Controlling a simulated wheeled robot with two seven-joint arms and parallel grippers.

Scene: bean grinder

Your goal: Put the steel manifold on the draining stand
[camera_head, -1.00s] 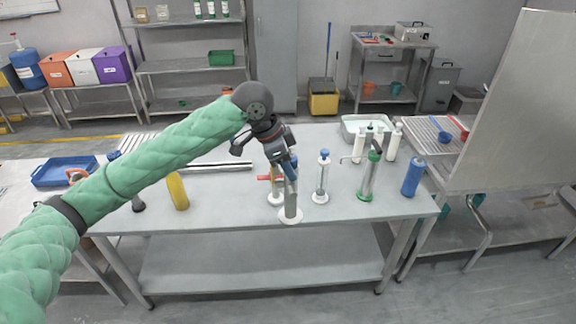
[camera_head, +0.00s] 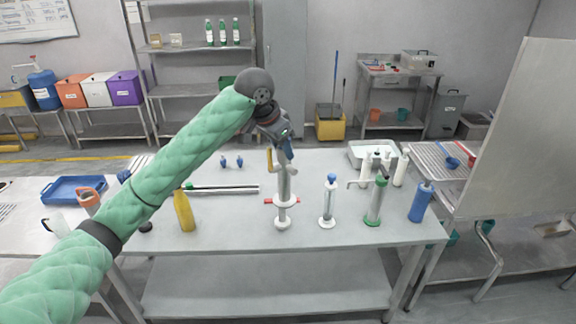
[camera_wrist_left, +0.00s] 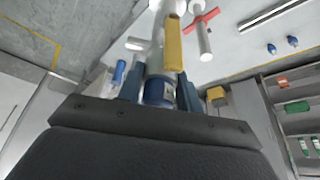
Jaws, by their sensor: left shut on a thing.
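My left gripper (camera_head: 284,152) is shut on an upright pale steel column (camera_head: 285,186) with a yellow handle, a blue cap and a white flange. In the wrist view, the blue cap (camera_wrist_left: 158,92) sits between the fingers. A red-handled column (camera_head: 282,220) appears below it in the head view and apart from it in the wrist view (camera_wrist_left: 204,38). A long steel bar (camera_head: 225,189) with a green end lies left of centre. I cannot tell for certain which piece is the steel manifold. A ribbed steel stand (camera_head: 428,157), apparently the draining stand, is at right. My right gripper is out of view.
A blue-capped column (camera_head: 327,205), a green-based column (camera_head: 376,202) and a blue bottle (camera_head: 421,203) stand right of the held column. A yellow bottle (camera_head: 184,212) stands left. A pale panel (camera_head: 520,130) rises beside the ribbed stand. The table's front centre-left is clear.

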